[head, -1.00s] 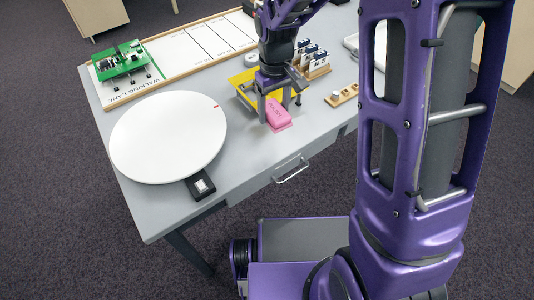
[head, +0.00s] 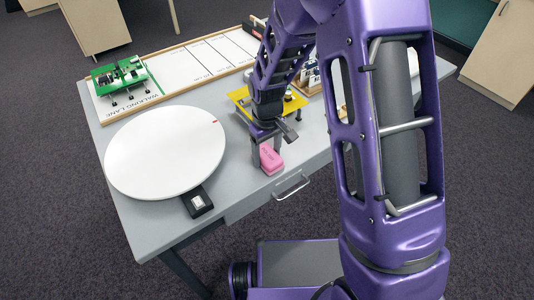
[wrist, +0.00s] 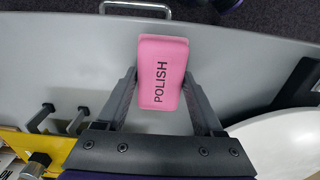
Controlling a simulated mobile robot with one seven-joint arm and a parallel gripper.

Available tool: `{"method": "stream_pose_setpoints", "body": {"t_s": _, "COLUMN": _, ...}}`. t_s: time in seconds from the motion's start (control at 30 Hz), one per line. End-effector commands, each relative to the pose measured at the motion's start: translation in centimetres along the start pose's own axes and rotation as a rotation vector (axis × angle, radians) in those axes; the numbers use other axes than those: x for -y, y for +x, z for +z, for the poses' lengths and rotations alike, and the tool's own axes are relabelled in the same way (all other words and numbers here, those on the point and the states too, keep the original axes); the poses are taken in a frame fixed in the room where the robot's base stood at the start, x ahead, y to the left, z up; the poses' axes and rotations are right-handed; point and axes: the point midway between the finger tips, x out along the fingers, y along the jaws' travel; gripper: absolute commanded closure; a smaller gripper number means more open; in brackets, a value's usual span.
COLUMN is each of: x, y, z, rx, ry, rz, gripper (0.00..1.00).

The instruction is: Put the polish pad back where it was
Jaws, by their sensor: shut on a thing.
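The pink polish pad (head: 271,159) is at the front part of the grey table, near the drawer handle. In the wrist view the pad (wrist: 162,73) shows its word POLISH and lies between the two fingers. My gripper (head: 267,157) is shut on the pad, with a finger on each side of it. I cannot tell for sure whether the pad touches the table top or is just above it.
A round white disc (head: 165,152) with a small black switch box (head: 197,202) is to the left. A yellow stand (head: 240,97) is behind my gripper. A green walker (head: 120,75) stands on the white walking lane (head: 175,65) at the back left. Grey table top (head: 235,180) is clear between disc and pad.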

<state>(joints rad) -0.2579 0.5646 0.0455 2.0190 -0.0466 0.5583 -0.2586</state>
Motion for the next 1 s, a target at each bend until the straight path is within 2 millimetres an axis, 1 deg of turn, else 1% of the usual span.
{"method": "stream_pose_setpoints", "body": {"t_s": 0.2, "x": 0.0, "y": 0.3, "z": 0.0, "rx": 0.0, "ry": 0.0, "rz": 0.0, "gripper": 0.83}}
{"method": "stream_pose_setpoints", "body": {"t_s": 0.23, "x": 0.0, "y": 0.3, "z": 0.0, "rx": 0.0, "ry": 0.0, "rz": 0.0, "gripper": 0.29}}
{"method": "stream_pose_setpoints", "body": {"t_s": 0.3, "x": 0.0, "y": 0.2, "z": 0.0, "rx": 0.0, "ry": 0.0, "rz": 0.0, "gripper": 0.17}}
{"method": "stream_pose_setpoints", "body": {"t_s": 0.4, "x": 0.0, "y": 0.2, "z": 0.0, "rx": 0.0, "ry": 0.0, "rz": 0.0, "gripper": 0.01}}
{"method": "stream_pose_setpoints", "body": {"t_s": 0.67, "x": 0.0, "y": 0.2, "z": 0.0, "rx": 0.0, "ry": 0.0, "rz": 0.0, "gripper": 0.01}}
{"method": "stream_pose_setpoints", "body": {"t_s": 0.77, "x": 0.0, "y": -0.4, "z": 0.0, "rx": -0.001, "ry": 0.0, "rz": 0.0, "gripper": 0.01}}
{"method": "stream_pose_setpoints", "body": {"t_s": 0.87, "x": 0.0, "y": -1.8, "z": -0.1, "rx": -0.003, "ry": 0.001, "rz": 0.001, "gripper": 0.01}}
{"method": "stream_pose_setpoints", "body": {"t_s": 1.0, "x": -0.1, "y": -4.8, "z": -0.1, "rx": -0.005, "ry": 0.001, "rz": 0.001, "gripper": 0.01}}
